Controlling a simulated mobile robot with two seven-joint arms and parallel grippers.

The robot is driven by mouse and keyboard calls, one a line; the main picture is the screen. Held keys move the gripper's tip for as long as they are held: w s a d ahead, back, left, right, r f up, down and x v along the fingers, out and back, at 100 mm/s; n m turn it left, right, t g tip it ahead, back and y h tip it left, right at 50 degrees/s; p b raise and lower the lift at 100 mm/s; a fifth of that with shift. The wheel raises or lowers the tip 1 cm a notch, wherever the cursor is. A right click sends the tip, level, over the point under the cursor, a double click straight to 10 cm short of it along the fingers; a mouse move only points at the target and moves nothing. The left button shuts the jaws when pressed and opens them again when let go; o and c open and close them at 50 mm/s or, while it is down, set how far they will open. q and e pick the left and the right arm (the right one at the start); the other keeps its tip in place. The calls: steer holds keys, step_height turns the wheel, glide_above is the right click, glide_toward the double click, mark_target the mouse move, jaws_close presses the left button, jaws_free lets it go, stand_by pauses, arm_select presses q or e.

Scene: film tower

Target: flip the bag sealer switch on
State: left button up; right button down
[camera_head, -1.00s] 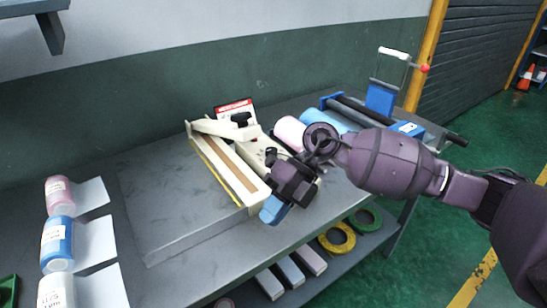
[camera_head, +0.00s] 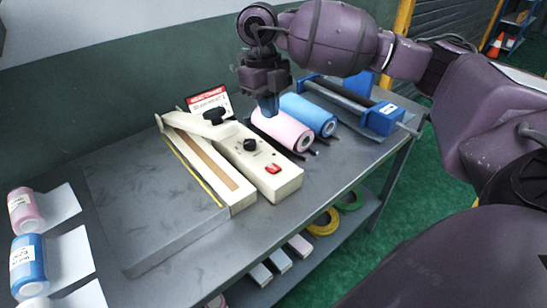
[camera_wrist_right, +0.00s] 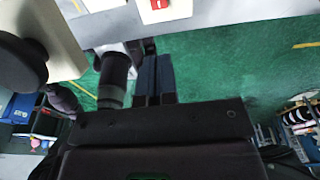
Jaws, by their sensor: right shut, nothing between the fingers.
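The cream bag sealer (camera_head: 228,170) lies on the grey bench, with a long sealing arm and a control box. Its red switch (camera_head: 272,169) is in plain sight near the front end of the box, behind it a black knob (camera_head: 250,145). I cannot tell which way the switch is set. The red switch also shows at the top edge of the right wrist view (camera_wrist_right: 158,4). My right gripper (camera_head: 268,110) is shut and empty, pointing down above the back of the sealer and the pink roll, apart from the switch. My left gripper is out of view.
A pink roll (camera_head: 284,131) and a blue roll (camera_head: 309,114) lie right of the sealer, beside a blue roller device (camera_head: 380,117). A red-and-white sign (camera_head: 209,100) stands behind. The bench's left part is clear.

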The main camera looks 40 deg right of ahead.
mark_target(276, 169)
steer(key=f, duration=0.4)
steer(key=s+f, duration=0.1)
steer(key=f, duration=0.3)
steer(key=s+f+b, duration=0.1)
steer(key=f, duration=0.3)
steer(key=shift+f, duration=0.3)
steer(key=shift+d+f, duration=0.1)
steer(key=shift+f, duration=0.55)
steer(key=shift+s+f, duration=0.1)
